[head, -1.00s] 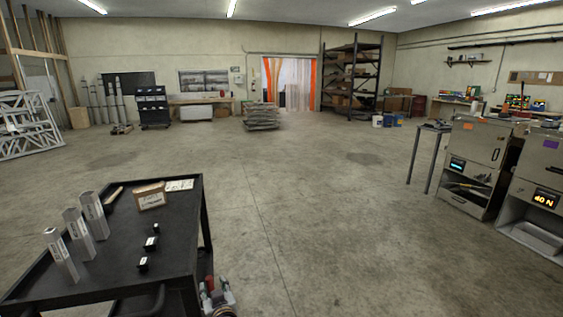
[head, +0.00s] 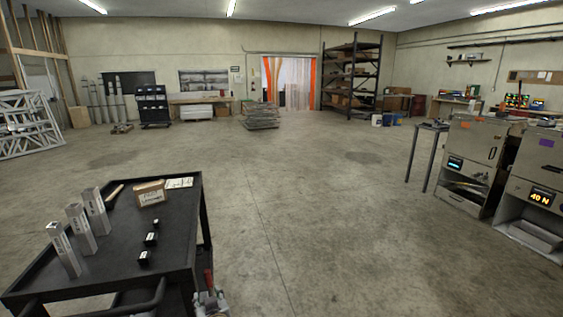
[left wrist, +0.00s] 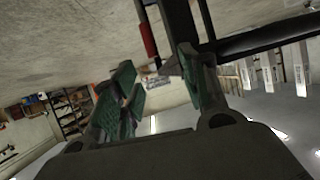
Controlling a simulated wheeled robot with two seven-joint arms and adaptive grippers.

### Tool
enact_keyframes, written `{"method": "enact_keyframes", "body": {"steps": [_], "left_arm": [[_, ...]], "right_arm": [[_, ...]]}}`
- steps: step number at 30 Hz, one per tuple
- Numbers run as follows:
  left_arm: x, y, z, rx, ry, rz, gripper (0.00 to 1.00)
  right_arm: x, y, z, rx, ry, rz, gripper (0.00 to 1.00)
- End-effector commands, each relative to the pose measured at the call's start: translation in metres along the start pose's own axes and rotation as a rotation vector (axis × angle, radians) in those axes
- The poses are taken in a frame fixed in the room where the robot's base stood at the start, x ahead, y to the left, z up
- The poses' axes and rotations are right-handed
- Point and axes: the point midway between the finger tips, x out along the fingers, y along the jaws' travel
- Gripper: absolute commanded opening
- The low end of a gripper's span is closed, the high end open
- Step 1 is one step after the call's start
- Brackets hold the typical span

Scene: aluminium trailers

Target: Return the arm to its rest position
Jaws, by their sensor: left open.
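My left gripper (left wrist: 155,75) shows in the left wrist view, with green-padded fingers spread apart. I see nothing held between them. The wrist picture is tilted and nearly upside down, with the black cart's dark frame (left wrist: 265,38) and the pale metal tubes (left wrist: 300,68) beyond the fingers. In the head view I cannot clearly make out the left gripper. My right gripper is in neither view.
In the head view, the black cart (head: 185,235) at lower left carries three upright metal tubes (head: 80,232), a cardboard box (head: 150,192) and small black blocks (head: 150,239). A red-and-grey item (head: 210,298) sits by its corner. Grey cabinets (head: 470,155) stand right. The middle floor is clear.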

Motion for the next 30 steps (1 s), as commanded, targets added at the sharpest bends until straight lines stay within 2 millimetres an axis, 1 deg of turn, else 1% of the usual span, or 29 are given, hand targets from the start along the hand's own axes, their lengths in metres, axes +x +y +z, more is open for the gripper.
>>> {"method": "enact_keyframes", "body": {"steps": [5,11,17,21,24,30], "left_arm": [[-0.006,-0.015,0.016,0.025,-0.069,-0.005,0.44],[-0.019,-0.038,0.042,0.075,-0.188,0.0,0.44],[-0.048,-0.067,0.079,0.162,-0.365,0.048,0.44],[-0.073,-0.083,0.1,0.234,-0.483,0.109,0.44],[-0.094,-0.093,0.114,0.288,-0.562,0.165,0.44],[-0.126,-0.104,0.129,0.372,-0.661,0.264,0.44]], "right_arm": [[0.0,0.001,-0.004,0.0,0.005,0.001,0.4],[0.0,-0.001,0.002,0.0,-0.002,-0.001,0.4],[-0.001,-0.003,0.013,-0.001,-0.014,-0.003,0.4],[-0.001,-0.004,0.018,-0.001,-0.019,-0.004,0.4],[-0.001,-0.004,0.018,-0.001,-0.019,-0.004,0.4],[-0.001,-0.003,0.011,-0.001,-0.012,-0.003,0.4]]}}
